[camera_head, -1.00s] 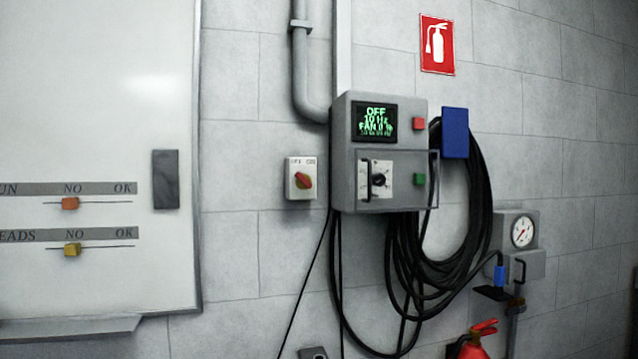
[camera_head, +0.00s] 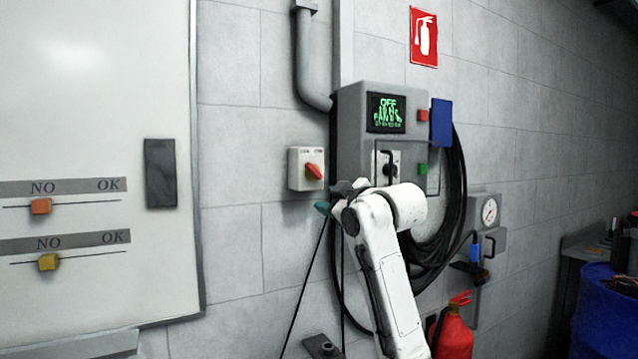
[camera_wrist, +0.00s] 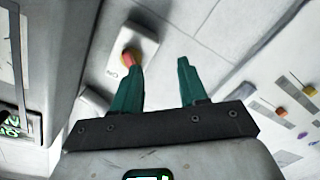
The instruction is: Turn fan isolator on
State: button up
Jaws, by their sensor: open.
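The fan isolator (camera_head: 306,168) is a small pale box on the wall, left of the grey control box, with a red rotary handle (camera_head: 314,171) that lies slanted. My gripper (camera_head: 322,207) is just below and in front of it in the head view, with its teal fingertips partly seen. In the wrist view my gripper (camera_wrist: 156,75) is open with nothing between its fingers. There the isolator (camera_wrist: 142,37) is behind the left finger, whose tip overlaps the red handle (camera_wrist: 127,56). I cannot tell whether they touch.
The grey control box (camera_head: 352,125) has a green-lit screen (camera_head: 386,113) reading OFF and a protruding handle frame. A black cable coil (camera_head: 455,190) hangs to its right. A whiteboard (camera_head: 90,100) fills the left. A fire extinguisher (camera_head: 455,333) stands low right. The wall around the isolator is clear.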

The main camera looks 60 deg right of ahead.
send_near(317, 173)
jog(key=s+a+f, duration=0.1)
jog(key=s+a, duration=0.1)
jog(key=h, duration=0.1)
jog(key=p+x, duration=0.1)
jog(key=x, duration=0.6)
jog(key=p+x, duration=0.1)
jog(key=x, duration=0.3)
jog(key=shift+d+r+p, duration=0.1)
jog(key=shift+r+p, duration=0.2)
jog(key=shift+p, duration=0.05)
grip_shut()
